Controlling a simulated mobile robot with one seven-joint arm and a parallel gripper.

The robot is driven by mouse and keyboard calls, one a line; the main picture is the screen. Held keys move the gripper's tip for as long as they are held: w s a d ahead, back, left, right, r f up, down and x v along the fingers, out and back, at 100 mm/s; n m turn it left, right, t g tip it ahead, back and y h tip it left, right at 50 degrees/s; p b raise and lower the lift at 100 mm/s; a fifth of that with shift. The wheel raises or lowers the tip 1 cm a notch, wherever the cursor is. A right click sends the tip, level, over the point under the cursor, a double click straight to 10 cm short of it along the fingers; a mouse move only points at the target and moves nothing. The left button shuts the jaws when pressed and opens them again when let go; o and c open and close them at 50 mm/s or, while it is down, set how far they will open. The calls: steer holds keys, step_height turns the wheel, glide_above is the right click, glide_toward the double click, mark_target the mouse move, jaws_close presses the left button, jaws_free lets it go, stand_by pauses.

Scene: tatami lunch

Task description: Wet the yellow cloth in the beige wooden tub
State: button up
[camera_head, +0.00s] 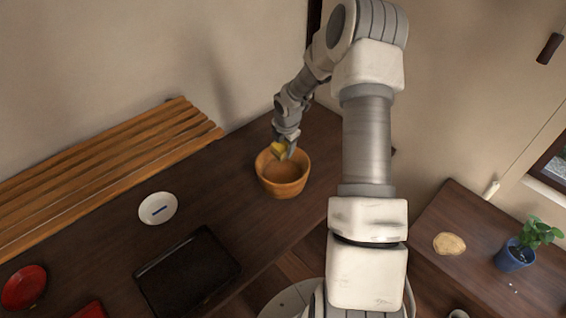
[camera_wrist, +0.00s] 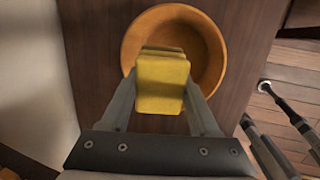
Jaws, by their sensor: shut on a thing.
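The yellow cloth (camera_wrist: 162,84) is a small folded block between the two fingers of my gripper (camera_wrist: 163,100) in the wrist view. My gripper is shut on it. The beige wooden tub (camera_head: 283,186) stands on the dark table in the head view. In the wrist view the tub (camera_wrist: 213,58) lies behind the cloth, and the cloth overlaps its opening. In the head view the cloth (camera_head: 278,148) is at the tub's far rim, with my gripper (camera_head: 284,150) pointing down there. I cannot tell how far above the tub's bottom the cloth is, or whether there is water inside.
On the dark table (camera_head: 215,205) are a white dish (camera_head: 158,208) with a blue mark, a black tray (camera_head: 188,272) and a red bowl (camera_head: 24,287). A slatted wooden bench (camera_head: 100,175) runs along the wall. A second table at right holds a potted plant (camera_head: 516,255) and a round tan item (camera_head: 449,243).

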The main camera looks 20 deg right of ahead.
mark_target(283, 143)
step_height(283, 143, up, 4)
steer(key=p, duration=0.3)
steer(key=shift+r+p, duration=0.1)
steer(key=shift+p, duration=0.2)
stand_by(0.6)
